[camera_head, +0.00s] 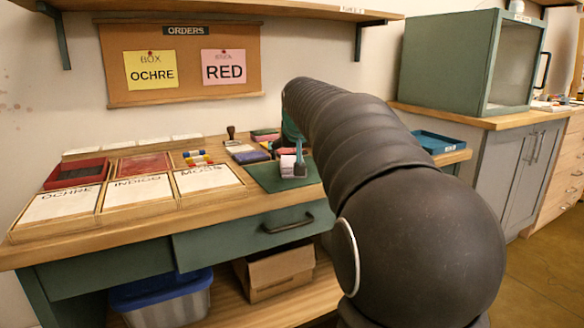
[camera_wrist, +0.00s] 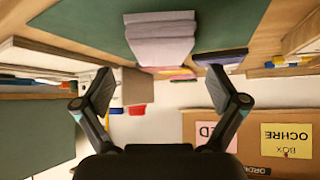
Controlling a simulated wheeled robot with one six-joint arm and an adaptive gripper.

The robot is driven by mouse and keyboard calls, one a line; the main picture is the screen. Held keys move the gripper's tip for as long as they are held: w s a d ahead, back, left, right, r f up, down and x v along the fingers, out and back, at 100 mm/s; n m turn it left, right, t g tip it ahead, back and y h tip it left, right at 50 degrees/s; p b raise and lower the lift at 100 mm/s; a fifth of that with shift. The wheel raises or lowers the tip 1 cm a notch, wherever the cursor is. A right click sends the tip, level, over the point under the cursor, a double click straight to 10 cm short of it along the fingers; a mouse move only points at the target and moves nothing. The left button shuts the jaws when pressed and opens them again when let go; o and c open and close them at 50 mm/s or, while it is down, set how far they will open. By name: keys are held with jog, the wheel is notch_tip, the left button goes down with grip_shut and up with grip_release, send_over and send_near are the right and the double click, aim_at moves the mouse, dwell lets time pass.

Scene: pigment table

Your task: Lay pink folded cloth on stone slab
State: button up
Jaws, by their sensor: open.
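My gripper (camera_wrist: 163,78) is open, its two fingers wide apart with nothing between them. In the head view, its teal finger (camera_head: 300,158) shows beside a small pale stack. This stack (camera_head: 287,162) is white and pink and sits on a dark green mat (camera_head: 268,180). In the upside-down wrist view, the layered pinkish-lavender stack (camera_wrist: 160,42) stands beyond the fingertips, apart from them. It looks like folded cloth, but I cannot tell for sure. I cannot make out a stone slab in either view. My arm hides part of the table's right side.
Labelled trays (camera_head: 130,190) fill the table's left. Coloured pads (camera_head: 250,156) and a stamp (camera_head: 231,133) lie behind the mat. A blue tray (camera_head: 438,142) is at the right end. The orders board (camera_head: 185,90) hangs behind, under a shelf (camera_head: 215,6). A green cabinet (camera_head: 450,60) stands right.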

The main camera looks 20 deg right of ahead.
aim_at(293, 161)
jog(key=shift+x, duration=2.6)
jog(key=shift+w+a+r, duration=0.1)
jog(key=c, duration=1.2)
jog(key=shift+o, duration=0.2)
jog(key=shift+r, duration=0.1)
notch_tip(293, 161, up, 4)
jog(key=shift+r+p, duration=0.15)
jog(key=shift+p, duration=0.3)
jog(key=s+d+r, duration=0.5)
jog(key=d+r, duration=0.1)
jog(key=d, duration=0.4)
jog(key=shift+s+r+p, duration=0.25)
jog(key=shift+s+p, duration=0.15)
jog(key=shift+p, duration=0.05)
